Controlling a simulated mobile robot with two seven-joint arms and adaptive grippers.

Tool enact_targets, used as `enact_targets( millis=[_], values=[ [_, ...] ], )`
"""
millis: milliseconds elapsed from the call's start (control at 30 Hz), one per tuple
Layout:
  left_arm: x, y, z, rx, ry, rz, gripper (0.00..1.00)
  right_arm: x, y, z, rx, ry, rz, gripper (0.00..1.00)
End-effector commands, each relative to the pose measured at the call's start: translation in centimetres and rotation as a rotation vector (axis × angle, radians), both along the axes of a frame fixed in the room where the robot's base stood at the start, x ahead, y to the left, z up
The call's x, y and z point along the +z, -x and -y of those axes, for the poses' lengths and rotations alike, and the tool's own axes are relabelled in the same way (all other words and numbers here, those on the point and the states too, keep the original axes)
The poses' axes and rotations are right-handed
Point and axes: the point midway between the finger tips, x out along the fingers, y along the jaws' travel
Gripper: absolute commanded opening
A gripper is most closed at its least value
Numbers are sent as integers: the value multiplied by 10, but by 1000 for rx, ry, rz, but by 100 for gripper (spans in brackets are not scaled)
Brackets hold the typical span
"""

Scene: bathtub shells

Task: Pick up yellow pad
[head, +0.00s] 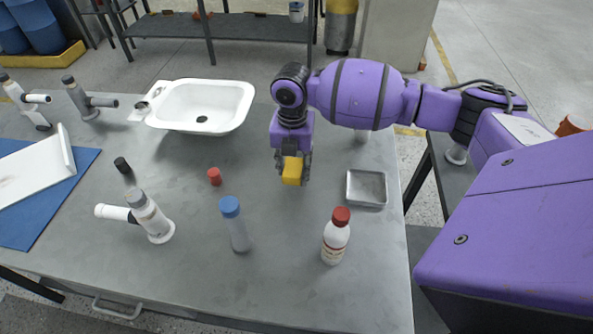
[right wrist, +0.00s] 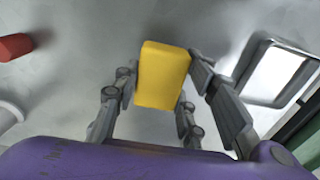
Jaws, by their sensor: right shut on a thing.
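The yellow pad (head: 292,172) is a small yellow block over the middle of the grey table. My right gripper (head: 292,160) points down and is shut on it, with the pad's lower part showing below the fingers. In the right wrist view the yellow pad (right wrist: 162,75) sits between the two finger pairs of the right gripper (right wrist: 160,92). Whether the pad touches the table is hard to tell. My left gripper is not in view.
A small metal tray (head: 367,188) lies right of the gripper. A white basin (head: 201,105) is behind left. The table's right edge is near the tray.

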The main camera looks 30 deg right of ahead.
Motion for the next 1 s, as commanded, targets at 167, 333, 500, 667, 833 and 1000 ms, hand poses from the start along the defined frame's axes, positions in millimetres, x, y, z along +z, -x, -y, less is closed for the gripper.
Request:
enact_targets(
  millis=[167, 333, 500, 667, 833, 1000],
  values=[
    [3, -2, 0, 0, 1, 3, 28, 39, 13, -27, 4, -2, 7, 20],
    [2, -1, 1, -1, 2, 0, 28, 57, 31, -58, 6, -2, 4, 20],
    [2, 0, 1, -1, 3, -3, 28, 71, 46, -84, 4, -2, 4, 20],
    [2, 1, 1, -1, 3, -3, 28, 79, 55, -100, 2, -1, 3, 20],
    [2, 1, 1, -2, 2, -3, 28, 83, 60, -108, 1, -1, 4, 20],
    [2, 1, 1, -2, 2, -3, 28, 84, 61, -110, 0, -1, 4, 20]
  ],
)
